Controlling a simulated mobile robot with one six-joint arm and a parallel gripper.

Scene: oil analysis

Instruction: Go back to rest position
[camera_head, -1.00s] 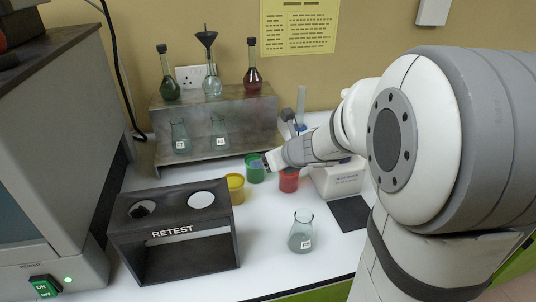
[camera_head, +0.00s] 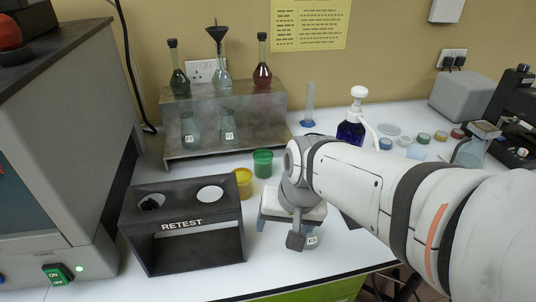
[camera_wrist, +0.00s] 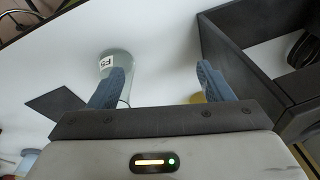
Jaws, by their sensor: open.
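My gripper (camera_head: 290,230) hangs over the white bench, right of the black RETEST rack, in the head view. In the wrist view my gripper (camera_wrist: 163,82) shows two blue-grey fingers spread wide, with nothing held between them. A clear conical flask with a white label (camera_wrist: 118,62) is partly behind the left finger in the wrist view. In the head view the labelled flask (camera_head: 312,240) is mostly hidden behind my gripper and wrist.
The RETEST rack (camera_head: 183,263) is close on the left, with yellow (camera_head: 244,182) and green (camera_head: 263,164) jars behind it. A metal stand (camera_head: 255,132) holds several flasks. A blue pump bottle (camera_head: 351,128) stands behind my arm. A dark mat (camera_wrist: 57,103) lies near the flask.

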